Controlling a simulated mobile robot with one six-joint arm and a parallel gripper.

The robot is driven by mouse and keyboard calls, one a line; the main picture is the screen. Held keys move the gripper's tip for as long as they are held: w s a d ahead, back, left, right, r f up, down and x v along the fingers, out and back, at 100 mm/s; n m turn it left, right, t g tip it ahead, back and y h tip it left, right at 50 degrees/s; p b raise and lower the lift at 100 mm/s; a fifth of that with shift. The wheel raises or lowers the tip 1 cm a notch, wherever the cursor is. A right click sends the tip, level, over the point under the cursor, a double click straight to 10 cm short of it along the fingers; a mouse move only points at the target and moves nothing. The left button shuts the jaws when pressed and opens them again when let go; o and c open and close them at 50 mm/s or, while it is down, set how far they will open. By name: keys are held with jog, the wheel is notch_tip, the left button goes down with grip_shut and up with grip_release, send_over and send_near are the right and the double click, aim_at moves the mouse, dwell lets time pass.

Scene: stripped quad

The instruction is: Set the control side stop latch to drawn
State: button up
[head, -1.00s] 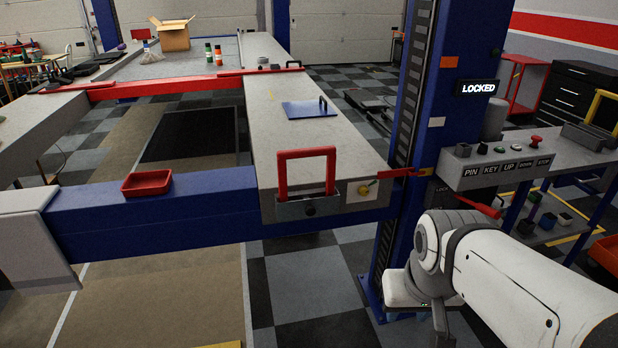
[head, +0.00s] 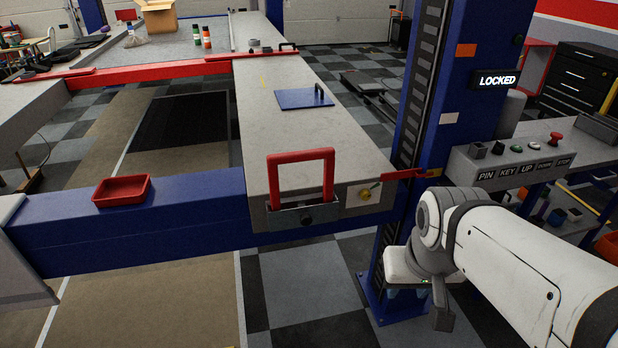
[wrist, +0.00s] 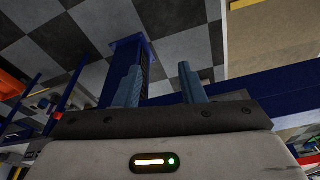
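The runway on the control side (head: 290,115) ends in a red upright loop handle (head: 301,155), the wheel stop, set in a dark metal bracket (head: 303,216). To its right, the end face carries a small yellow-tipped knob (head: 364,194), which looks like the stop latch; its exact position is too small to tell. My gripper, at the end of the white arm, is to the right of and below the knob, apart from it. In the head view its fingers are mostly hidden behind the hand. In the wrist view my gripper (wrist: 159,72) is open, with nothing between its two fingers.
A blue column (head: 460,70) with a lit LOCKED sign (head: 495,80) rises behind the arm. A red lever (head: 404,174) juts toward the runway end. A control box (head: 520,160) stands at right. A red tray (head: 121,190) sits on the blue crossbeam (head: 140,222).

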jog(key=shift+o, duration=1.3)
jog(key=shift+w, duration=0.3)
jog(key=shift+o, duration=0.6)
jog(key=w+a+f+t, duration=0.1)
jog(key=w+f, duration=0.1)
jog(key=w, duration=0.4)
jog(key=w+a+f+t+p, duration=0.1)
jog(key=w+t, duration=0.1)
jog(key=w, duration=0.5)
jog(key=shift+w+a+f+n, duration=0.15)
jog(key=shift+f+n, duration=0.15)
jog(key=shift+f, duration=0.1)
jog(key=n+t+y+p, duration=0.2)
jog(key=t+y, duration=0.1)
jog(key=t, duration=0.5)
send_near(307, 222)
jog(key=w+d+r, duration=0.2)
jog(key=w+d, duration=0.2)
jog(key=s+a+f+t+y, duration=0.2)
jog(key=s+a+f+t, duration=0.15)
jog(key=f, duration=0.25)
jog(key=p+x, duration=0.1)
jog(key=x, duration=0.4)
jog(key=p+x, duration=0.1)
jog(key=x, duration=0.2)
jog(key=shift+w+a+r+p, duration=0.15)
jog(key=shift+w+r+p, duration=0.1)
jog(key=shift+w+p, duration=0.1)
grip_shut()
